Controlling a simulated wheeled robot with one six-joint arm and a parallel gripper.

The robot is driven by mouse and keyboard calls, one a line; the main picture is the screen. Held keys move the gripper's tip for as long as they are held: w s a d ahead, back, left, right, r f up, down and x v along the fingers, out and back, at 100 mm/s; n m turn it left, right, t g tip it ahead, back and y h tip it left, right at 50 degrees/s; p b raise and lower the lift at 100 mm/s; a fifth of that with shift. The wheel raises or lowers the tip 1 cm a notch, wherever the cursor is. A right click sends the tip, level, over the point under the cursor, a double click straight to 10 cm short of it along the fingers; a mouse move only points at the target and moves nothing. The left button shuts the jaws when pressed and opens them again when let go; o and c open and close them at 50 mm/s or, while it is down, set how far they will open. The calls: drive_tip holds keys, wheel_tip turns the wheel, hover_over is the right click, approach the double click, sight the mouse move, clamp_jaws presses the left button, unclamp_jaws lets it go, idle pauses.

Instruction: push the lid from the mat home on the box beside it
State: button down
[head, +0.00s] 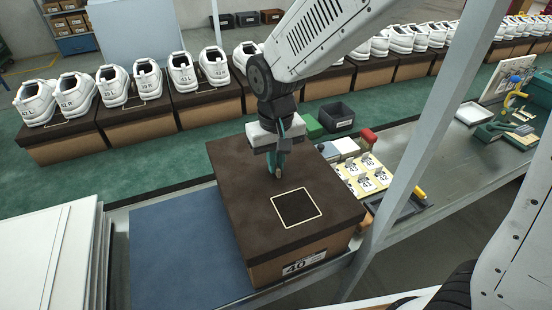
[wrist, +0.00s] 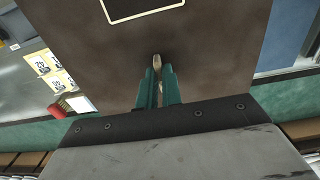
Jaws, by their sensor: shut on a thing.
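The dark brown lid (head: 235,180) lies over the top of the cardboard box (head: 340,250), whose label reads 40. The lid covers the box top; I cannot tell whether it sits fully down on every side. The blue mat (head: 180,250) left of the box is bare. My gripper (head: 278,172) points down over the far half of the lid, behind its outlined square. Its teal fingers are closed around a narrow tan piece (wrist: 156,64), with their tips at or just above the lid (wrist: 215,50). Contact is unclear.
White shoes (head: 115,85) stand on a row of boxes behind. Numbered cards (head: 365,175), a grey bin (head: 336,117) and a red-ended item (head: 368,136) are right of the box. A grey post (head: 420,150) rises at the right. White panels (head: 50,250) stand left of the mat.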

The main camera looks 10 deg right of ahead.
drive_tip(key=shift+f, duration=1.75)
drive_tip(key=c, duration=1.5)
unclamp_jaws()
